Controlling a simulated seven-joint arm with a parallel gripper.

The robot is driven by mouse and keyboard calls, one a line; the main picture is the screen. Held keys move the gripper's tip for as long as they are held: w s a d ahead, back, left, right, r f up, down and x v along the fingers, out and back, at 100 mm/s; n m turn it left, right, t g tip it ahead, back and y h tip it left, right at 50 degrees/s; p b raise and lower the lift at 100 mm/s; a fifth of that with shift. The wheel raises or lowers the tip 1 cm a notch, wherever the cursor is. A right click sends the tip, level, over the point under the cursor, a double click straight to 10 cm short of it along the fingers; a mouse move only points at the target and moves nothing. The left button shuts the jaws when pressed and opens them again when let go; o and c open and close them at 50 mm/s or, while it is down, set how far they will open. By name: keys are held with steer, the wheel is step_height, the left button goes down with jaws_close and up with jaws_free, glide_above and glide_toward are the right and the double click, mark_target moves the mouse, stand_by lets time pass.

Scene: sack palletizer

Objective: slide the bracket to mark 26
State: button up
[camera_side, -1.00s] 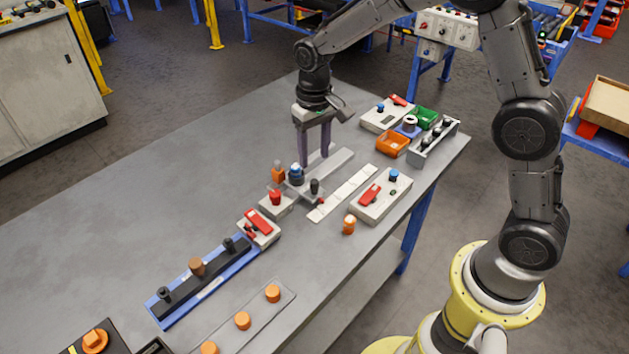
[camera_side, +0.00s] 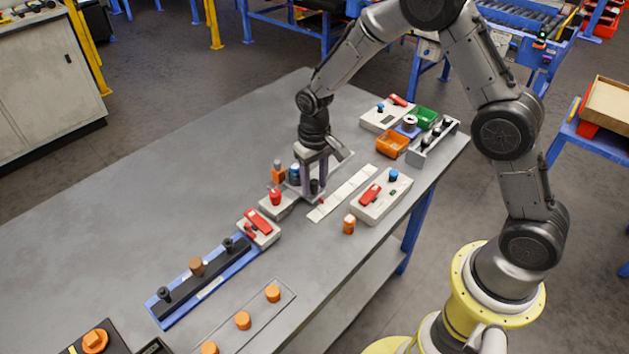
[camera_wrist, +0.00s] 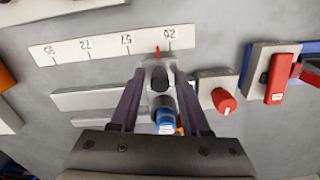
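The bracket (camera_wrist: 150,68) is a grey sliding piece on a pale rail (camera_wrist: 88,99), with a dark upright post (camera_wrist: 160,79) and a blue knob (camera_wrist: 166,117). Its red pointer (camera_wrist: 157,51) lies at the edge of the white scale strip (camera_wrist: 105,42), between 57 and the rightmost label, closer to the latter, which is hard to read. The strip also shows in the side view (camera_side: 342,193). My gripper (camera_wrist: 158,73) is open, with one finger on each side of the post and gaps visible between. In the side view my gripper (camera_side: 314,192) is low over the bracket and hides most of it.
A red knob (camera_wrist: 223,100) on a grey block stands just right of the gripper. A box with a red lever (camera_wrist: 278,75) is further right. A grey switch box (camera_side: 383,197) stands beyond the strip. An orange bin (camera_side: 392,143) is behind.

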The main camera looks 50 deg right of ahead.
jaws_close()
stand_by(1.2)
